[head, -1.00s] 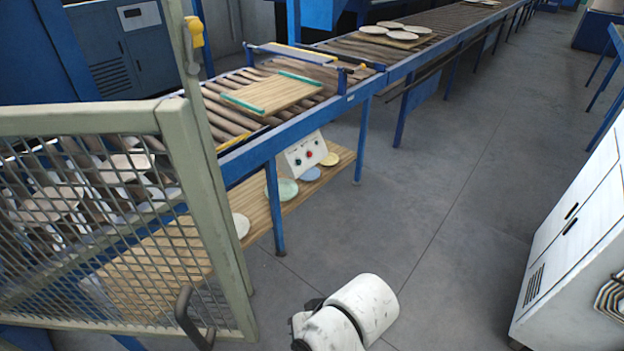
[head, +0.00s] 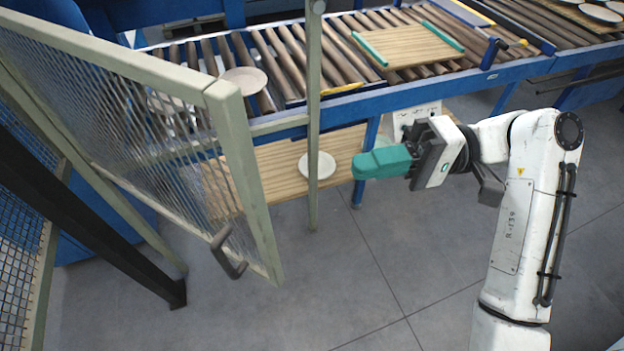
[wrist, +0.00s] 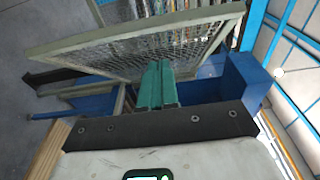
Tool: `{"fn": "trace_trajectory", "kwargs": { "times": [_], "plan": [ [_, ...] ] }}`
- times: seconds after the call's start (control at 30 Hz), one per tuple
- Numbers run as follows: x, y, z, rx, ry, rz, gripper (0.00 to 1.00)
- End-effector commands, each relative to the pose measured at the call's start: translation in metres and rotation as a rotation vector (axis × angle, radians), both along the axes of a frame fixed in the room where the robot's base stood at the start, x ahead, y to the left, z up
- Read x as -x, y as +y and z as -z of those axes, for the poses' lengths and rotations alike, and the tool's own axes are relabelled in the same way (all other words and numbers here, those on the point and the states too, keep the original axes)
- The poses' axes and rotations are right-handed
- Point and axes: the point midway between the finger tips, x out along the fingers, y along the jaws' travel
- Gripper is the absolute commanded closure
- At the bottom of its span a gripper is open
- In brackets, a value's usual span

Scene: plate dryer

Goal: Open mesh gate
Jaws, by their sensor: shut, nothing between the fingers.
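The mesh gate (head: 245,170) has a pale green-grey frame with wire mesh and stands ajar at the left of the head view. Its free edge is swung clear of the upright post (head: 314,110). A dark handle (head: 226,253) sits low on that free edge. My gripper (head: 358,167) has teal fingers, pressed together and empty. It is to the right of the post and of the gate, apart from the handle. In the wrist view the shut fingers (wrist: 158,68) point towards the gate frame and mesh (wrist: 130,48); the handle cannot be made out there.
A roller conveyor (head: 290,55) on a blue frame runs behind the gate, with a wooden board (head: 410,47) on it. A plate (head: 318,165) lies on the lower wooden shelf (head: 270,165). A black slanted bar (head: 90,220) stands at left. The floor in front is clear.

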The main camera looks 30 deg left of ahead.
Motion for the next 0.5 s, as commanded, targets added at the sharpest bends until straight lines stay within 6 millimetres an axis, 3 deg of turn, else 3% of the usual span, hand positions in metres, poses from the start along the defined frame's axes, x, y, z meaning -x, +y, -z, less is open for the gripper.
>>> {"fn": "trace_trajectory", "kwargs": {
  "times": [0.17,0.5],
  "plan": [
    [0.011,0.011,-0.003,-0.005,0.003,-0.008,1.00],
    [0.055,0.059,-0.004,-0.004,0.003,-0.008,1.00]
  ]
}}
